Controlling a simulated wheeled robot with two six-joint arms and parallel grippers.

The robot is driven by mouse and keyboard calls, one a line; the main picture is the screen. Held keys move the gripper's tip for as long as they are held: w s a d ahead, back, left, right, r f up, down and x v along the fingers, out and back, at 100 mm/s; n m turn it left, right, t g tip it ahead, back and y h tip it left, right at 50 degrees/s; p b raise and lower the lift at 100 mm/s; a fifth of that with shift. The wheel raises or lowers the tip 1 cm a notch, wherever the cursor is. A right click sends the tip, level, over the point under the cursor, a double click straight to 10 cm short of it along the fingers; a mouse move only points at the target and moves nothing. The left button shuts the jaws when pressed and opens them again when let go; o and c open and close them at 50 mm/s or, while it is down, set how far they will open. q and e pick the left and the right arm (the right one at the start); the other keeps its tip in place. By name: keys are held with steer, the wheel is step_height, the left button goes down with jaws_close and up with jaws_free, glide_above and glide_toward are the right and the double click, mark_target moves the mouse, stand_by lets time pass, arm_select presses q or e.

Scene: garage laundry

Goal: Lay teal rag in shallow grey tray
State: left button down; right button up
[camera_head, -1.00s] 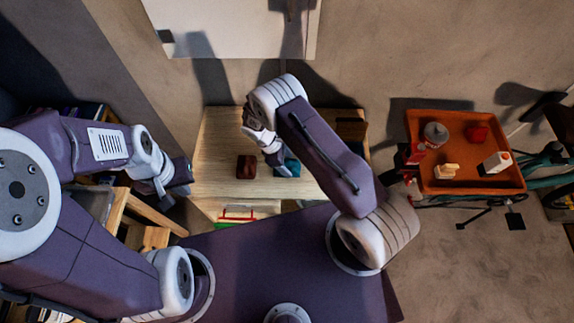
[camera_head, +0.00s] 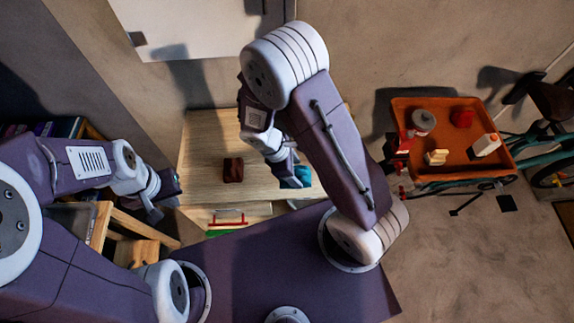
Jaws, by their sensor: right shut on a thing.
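My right gripper (camera_head: 284,172) is shut on the teal rag (camera_head: 299,177) near the front edge of the wooden table. My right arm and the gripper cover part of the rag, and I cannot tell its height above the table. My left gripper (camera_head: 166,198) is empty, with its fingers apart, left of the table's front edge. I cannot make out a shallow grey tray on the table; my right arm hides much of the table's right part.
A dark red block (camera_head: 233,170) sits on the wooden table (camera_head: 205,150). An orange cart (camera_head: 464,162) with several small items stands at the right, beside a bicycle. A greyish bin (camera_head: 72,220) is partly hidden behind my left arm.

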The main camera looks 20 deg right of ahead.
steer(key=shift+s+d+r, duration=0.1)
steer(key=shift+s+r, duration=0.05)
steer(key=shift+s, duration=0.15)
steer(key=w+f+n+t+b, duration=0.1)
steer(key=n+b, duration=0.1)
steer(key=w+f+n+b, duration=0.1)
steer(key=w+n+b, duration=0.1)
steer(key=b, duration=0.1)
steer(key=w+f+n+t+b, duration=0.1)
steer(key=n+b, duration=0.1)
steer(key=shift+w+f+n+t, duration=0.15)
steer(key=shift+f+n+t, duration=0.15)
steer(key=shift+f+n, duration=0.1)
steer(key=w+n+t+y+b, duration=0.2)
steer(key=w+n+b, duration=0.25)
steer(key=n, duration=0.25)
steer(key=n+p, duration=0.4)
steer(key=p, duration=0.1)
glide_above(278, 123)
steer(key=s+d, duration=0.2)
steer(key=shift+d+f+t+y+b, duration=0.2)
steer(key=shift+f+t+y+b, duration=0.2)
steer(key=shift+f, duration=0.7)
steer(key=shift+w+f, duration=0.1)
steer(key=shift+f, duration=1.9)
steer(key=shift+w+f, duration=0.2)
